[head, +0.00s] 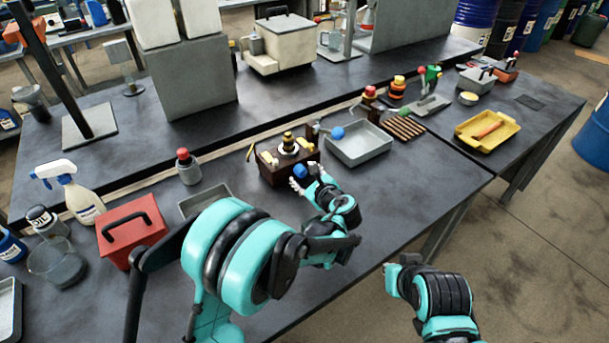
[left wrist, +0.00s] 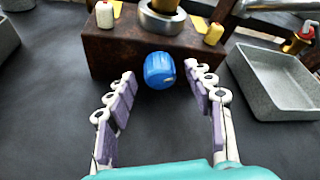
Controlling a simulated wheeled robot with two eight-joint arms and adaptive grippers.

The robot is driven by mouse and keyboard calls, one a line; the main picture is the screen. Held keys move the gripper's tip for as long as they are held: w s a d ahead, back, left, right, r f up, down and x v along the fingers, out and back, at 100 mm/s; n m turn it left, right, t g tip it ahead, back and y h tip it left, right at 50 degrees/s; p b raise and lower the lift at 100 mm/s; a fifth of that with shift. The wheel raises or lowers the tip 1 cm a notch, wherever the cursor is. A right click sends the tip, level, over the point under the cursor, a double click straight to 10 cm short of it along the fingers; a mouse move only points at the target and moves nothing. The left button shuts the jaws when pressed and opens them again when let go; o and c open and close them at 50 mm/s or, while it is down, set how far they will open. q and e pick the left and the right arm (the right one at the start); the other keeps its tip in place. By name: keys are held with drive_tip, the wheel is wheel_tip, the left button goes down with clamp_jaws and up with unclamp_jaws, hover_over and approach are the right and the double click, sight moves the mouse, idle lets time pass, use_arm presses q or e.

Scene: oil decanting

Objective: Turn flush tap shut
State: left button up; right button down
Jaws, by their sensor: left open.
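A blue ribbed knob (head: 301,172) sticks out from the front of a dark brown block (head: 272,172) on the bench. I take it for the flush tap; no label on it is legible. In the left wrist view the knob (left wrist: 160,70) lies ahead, between the tips of my two fingers. My left gripper (head: 304,178) is open, with a finger on each side of the knob and a visible gap to both. From this view I cannot tell its exact turn angle. My right arm shows at the lower right, but its fingers do not.
A grey tray (head: 358,150) stands right of the block, with a second blue knob (head: 338,133) over its edge. A red box (head: 131,228), spray bottle (head: 78,195) and grey-red bottle (head: 188,168) stand left. The bench in front of the tray is clear.

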use_arm(q)
drive_tip(key=v, duration=1.2)
use_arm(e)
drive_tip(key=shift+r, duration=0.1)
